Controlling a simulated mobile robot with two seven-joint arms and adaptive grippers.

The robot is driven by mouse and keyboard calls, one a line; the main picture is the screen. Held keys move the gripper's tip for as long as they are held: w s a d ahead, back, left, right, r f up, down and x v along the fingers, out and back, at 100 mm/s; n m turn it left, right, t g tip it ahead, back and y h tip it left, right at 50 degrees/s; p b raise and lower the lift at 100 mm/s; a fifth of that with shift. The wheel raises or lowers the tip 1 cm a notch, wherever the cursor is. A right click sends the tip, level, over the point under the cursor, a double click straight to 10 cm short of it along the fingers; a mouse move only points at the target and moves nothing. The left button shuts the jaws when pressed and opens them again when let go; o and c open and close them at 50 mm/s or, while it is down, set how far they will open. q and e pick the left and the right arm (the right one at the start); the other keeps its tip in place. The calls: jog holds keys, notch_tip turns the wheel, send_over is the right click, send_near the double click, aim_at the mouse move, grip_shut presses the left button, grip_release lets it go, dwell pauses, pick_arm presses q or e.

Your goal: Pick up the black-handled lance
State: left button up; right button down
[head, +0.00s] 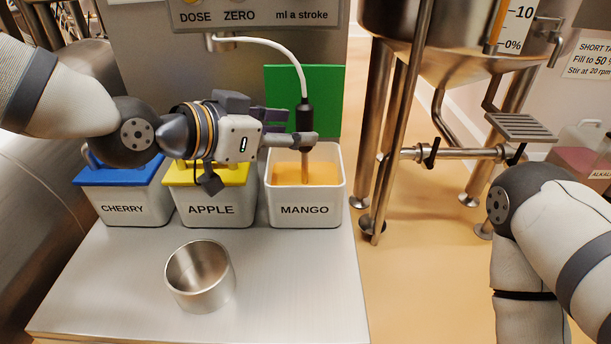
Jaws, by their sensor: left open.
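The black-handled lance (305,115) stands upright in the open MANGO tub (304,212), its metal tube dipping into the orange contents and a white hose leaving its top. My left gripper (299,128) is open at the handle, coming in from the left. One finger passes in front of the handle's lower part and hides it. The other finger is farther back, to the left of the handle. I cannot tell whether either finger touches it. My right arm shows at the right, but its gripper is out of view.
The CHERRY tub (122,211) with a blue lid and the APPLE tub (213,213) with a yellow lid stand left of MANGO. A steel cup (200,276) stands in front on the metal bench (290,300). A green panel (326,92) is behind. A steel hopper (440,45) stands right.

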aim_at(302, 151)
pick_arm(q)
jog(key=x, duration=0.3)
jog(key=shift+d+f, duration=0.1)
jog(key=shift+f, duration=0.4)
jog(key=shift+w+d, duration=0.25)
jog(key=shift+w, duration=0.1)
jog(key=shift+r, duration=0.1)
grip_shut()
jog(key=shift+r, duration=0.15)
